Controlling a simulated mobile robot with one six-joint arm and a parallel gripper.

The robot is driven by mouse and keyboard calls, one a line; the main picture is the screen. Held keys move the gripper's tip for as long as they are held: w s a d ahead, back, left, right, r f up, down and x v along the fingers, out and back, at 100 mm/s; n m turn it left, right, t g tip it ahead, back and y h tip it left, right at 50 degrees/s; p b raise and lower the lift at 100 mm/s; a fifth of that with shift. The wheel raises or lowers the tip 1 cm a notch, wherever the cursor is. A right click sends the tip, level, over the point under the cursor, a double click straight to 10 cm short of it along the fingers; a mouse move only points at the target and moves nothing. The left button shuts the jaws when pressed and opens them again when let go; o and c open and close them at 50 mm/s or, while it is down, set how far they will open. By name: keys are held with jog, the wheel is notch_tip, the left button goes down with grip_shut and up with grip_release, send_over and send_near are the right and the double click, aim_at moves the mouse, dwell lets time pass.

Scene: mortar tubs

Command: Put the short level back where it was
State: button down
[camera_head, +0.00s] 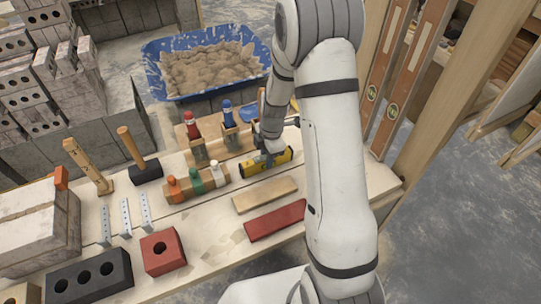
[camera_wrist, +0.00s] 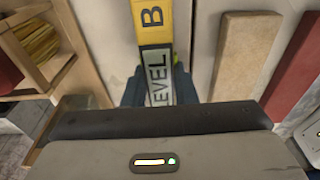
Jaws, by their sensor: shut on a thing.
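The short level (camera_head: 280,158) is yellow with a dark end. It lies along the back part of the plank bench top, behind a tan wooden block. In the wrist view the level (camera_wrist: 154,35) shows yellow and pale lettered faces between my gripper's fingers (camera_wrist: 155,88). I cannot tell whether the level touches the bench or is just above it.
A tan block (camera_head: 265,194) and a red block (camera_head: 275,220) lie in front of the level. A rack of capped bottles (camera_head: 197,184) stands to its left. Wooden holders with tools (camera_head: 228,132) stand behind. A blue mortar tub (camera_head: 157,85) is farther back.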

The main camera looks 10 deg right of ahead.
jog(key=shift+f, duration=0.2)
jog(key=c, duration=1.1)
grip_release()
jog(key=shift+r, duration=0.1)
jog(key=r, duration=0.5)
jog(key=d+r, duration=0.1)
jog(key=r, duration=0.1)
jog(key=shift+w+r, duration=0.1)
jog(key=shift+r, duration=0.25)
jog(key=s+r+m+t+p, duration=0.1)
jog(key=s+r+m+p, duration=0.2)
jog(key=s+r+m, duration=0.3)
jog(key=s+r+m+t+h+p, duration=0.1)
jog(key=s+r+m+p, duration=0.3)
jog(key=s+r+m, duration=0.3)
jog(key=s+r+m+p, duration=0.3)
jog(key=s+r+m, duration=0.4)
jog(key=r, duration=0.5)
jog(key=shift+s+d+r+t, duration=0.1)
jog(key=shift+s+r+t, duration=0.1)
jog(key=shift+s, duration=0.35)
jog(key=shift+s+d+r+t, duration=0.1)
jog(key=shift+s+r+t, duration=0.1)
jog(key=shift+s, duration=0.35)
